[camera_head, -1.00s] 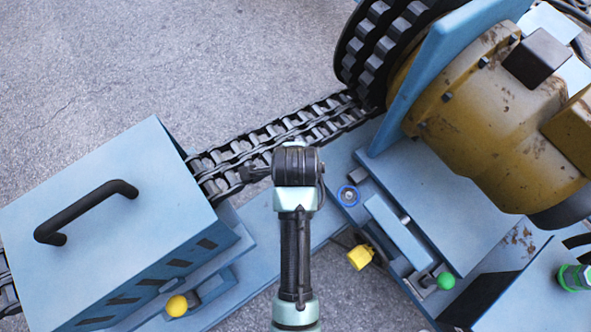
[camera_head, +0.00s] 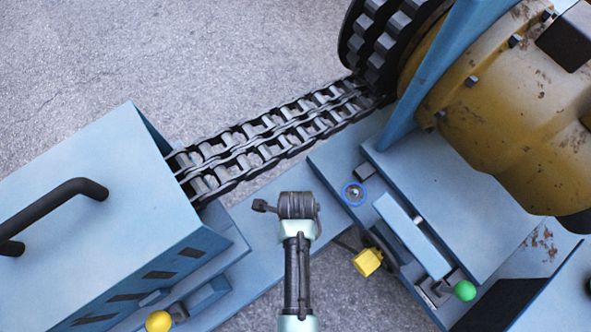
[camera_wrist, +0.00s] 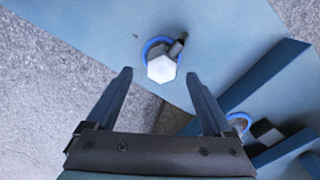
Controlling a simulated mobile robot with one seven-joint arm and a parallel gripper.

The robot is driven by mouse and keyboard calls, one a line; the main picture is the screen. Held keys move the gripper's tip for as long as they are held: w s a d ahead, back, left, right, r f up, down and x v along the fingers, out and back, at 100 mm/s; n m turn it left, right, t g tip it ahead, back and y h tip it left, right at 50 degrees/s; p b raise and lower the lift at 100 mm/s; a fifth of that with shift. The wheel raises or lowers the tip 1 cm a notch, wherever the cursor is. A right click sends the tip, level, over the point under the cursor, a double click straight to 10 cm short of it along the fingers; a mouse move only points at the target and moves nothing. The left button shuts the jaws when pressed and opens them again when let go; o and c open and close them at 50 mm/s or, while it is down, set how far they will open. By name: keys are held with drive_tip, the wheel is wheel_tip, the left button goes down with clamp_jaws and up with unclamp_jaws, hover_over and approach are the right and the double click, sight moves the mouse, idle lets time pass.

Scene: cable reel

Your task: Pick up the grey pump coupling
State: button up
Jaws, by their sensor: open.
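In the wrist view a pale grey piece with a six-sided end (camera_wrist: 162,69) and a short dark side stub stands at a blue ring on a blue plate. It may be the grey pump coupling; no label shows. My gripper (camera_wrist: 158,74) is open, with nothing held. The piece shows between and slightly beyond its fingertips; I cannot tell the height gap. In the head view my arm end covers the fingers, and I cannot make out this piece. A second blue ring (camera_wrist: 238,122) lies to the right in the wrist view and also shows in the head view (camera_head: 353,194).
A blue housing with a black handle (camera_head: 55,208) stands left. A yellow cube (camera_head: 367,262), a green knob (camera_head: 465,290) and a yellow knob (camera_head: 158,321) stand out nearby.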

wheel_tip(320, 180, down, 5)
drive_tip(key=b, duration=0.3)
drive_tip(key=shift+w+b, duration=0.15)
drive_tip(key=shift+b, duration=0.2)
clamp_jaws()
